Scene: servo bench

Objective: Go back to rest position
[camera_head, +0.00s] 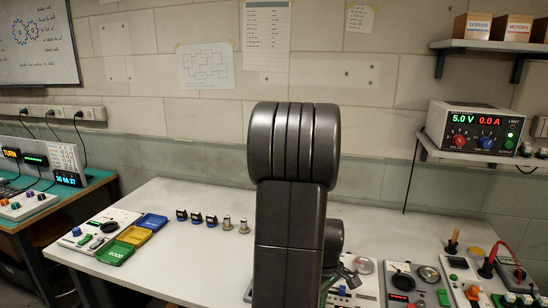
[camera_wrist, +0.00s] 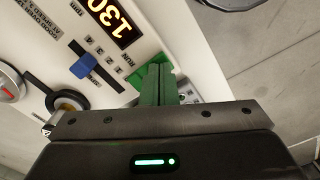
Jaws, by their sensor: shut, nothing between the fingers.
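My gripper (camera_wrist: 158,70) shows in the wrist view as two green fingers pressed together, with nothing between them. A green part (camera_wrist: 136,79) of the panel is partly hidden behind the fingers. I cannot tell whether the fingertips touch it. In the head view my dark arm stands upright in the middle and hides most of the gripper and part of the bench.
On the white bench (camera_head: 180,250) are blue (camera_head: 152,221), yellow (camera_head: 134,236) and green (camera_head: 115,252) trays, small servos (camera_head: 196,217) and motors (camera_head: 227,223). Control panels (camera_head: 410,285) crowd the right. A power supply (camera_head: 475,130) sits on a wall shelf. The wrist view shows a blue slider (camera_wrist: 82,67) and black knob (camera_wrist: 67,104).

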